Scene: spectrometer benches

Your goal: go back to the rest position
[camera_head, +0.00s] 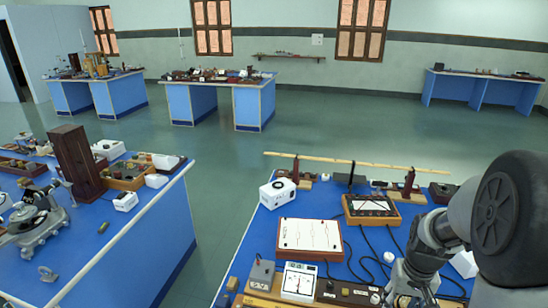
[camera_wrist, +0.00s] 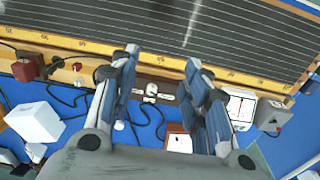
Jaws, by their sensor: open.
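My gripper (camera_head: 412,297) is at the lower right in the head view, low over the blue bench (camera_head: 235,285), with its fingertips partly cut off by the frame's bottom edge. In the wrist view my gripper (camera_wrist: 161,68) has its two grey-blue fingers apart, with nothing held between them. A small white knob (camera_wrist: 151,90) on a dark strip shows in the gap between the fingers. Whether the fingers touch anything cannot be told.
A long lined board (camera_wrist: 240,35) with yellow scale edges lies ahead of the fingers. A white-faced meter (camera_head: 299,281), a white-sheeted board (camera_head: 310,236), a white box (camera_head: 277,193) and loose black cables crowd the bench. Open floor (camera_head: 225,165) lies beyond.

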